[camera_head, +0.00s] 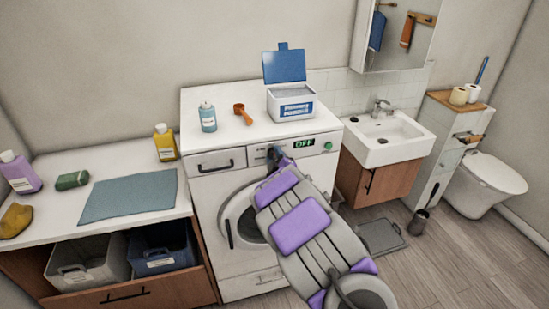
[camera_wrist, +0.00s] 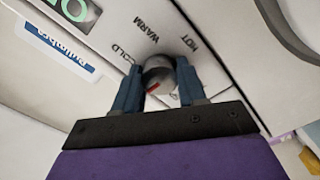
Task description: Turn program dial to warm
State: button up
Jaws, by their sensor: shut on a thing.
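The program dial (camera_wrist: 160,74) is a grey round knob with a red mark on the washing machine's front panel, seen in the wrist view. The words COLD, WARM and HOT are printed around it. The red mark shows on the dial's lower left in that view; I cannot tell which word it points to. My gripper (camera_wrist: 158,68) is shut on the dial, one blue finger on each side. In the head view my gripper (camera_head: 276,157) is at the top middle of the washing machine (camera_head: 232,190), and my arm hides the dial.
The panel display (camera_head: 304,143) reads OFF, with a green button (camera_head: 328,147) beside it. The detergent drawer (camera_head: 217,162) is left of my gripper. A blue bottle (camera_head: 208,118), an orange scoop (camera_head: 243,114) and an open-lidded box (camera_head: 291,104) stand on top. A sink (camera_head: 385,140) is to the right.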

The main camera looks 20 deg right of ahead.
jog(key=shift+m+p, duration=0.3)
jog(key=shift+f+m+p, duration=0.1)
jog(key=shift+m+p, duration=1.05)
jog(key=shift+m, duration=0.05)
jog(key=m+p, duration=0.2)
jog(key=m, duration=0.1)
jog(key=shift+m+p, duration=0.4)
jog(key=m+p, duration=0.2)
jog(key=m, duration=0.1)
jog(key=shift+s+a+m, duration=0.1)
jog(key=shift+m, duration=0.2)
jog(key=m+p, duration=0.1)
jog(key=m, duration=0.2)
jog(key=shift+m+p, duration=0.3)
jog(key=m, duration=0.4)
jog(key=shift+f+m, duration=0.15)
jog(key=shift+m, duration=0.15)
jog(key=m+b, duration=0.1)
jog(key=m, duration=0.4)
jog(key=shift+b, duration=0.3)
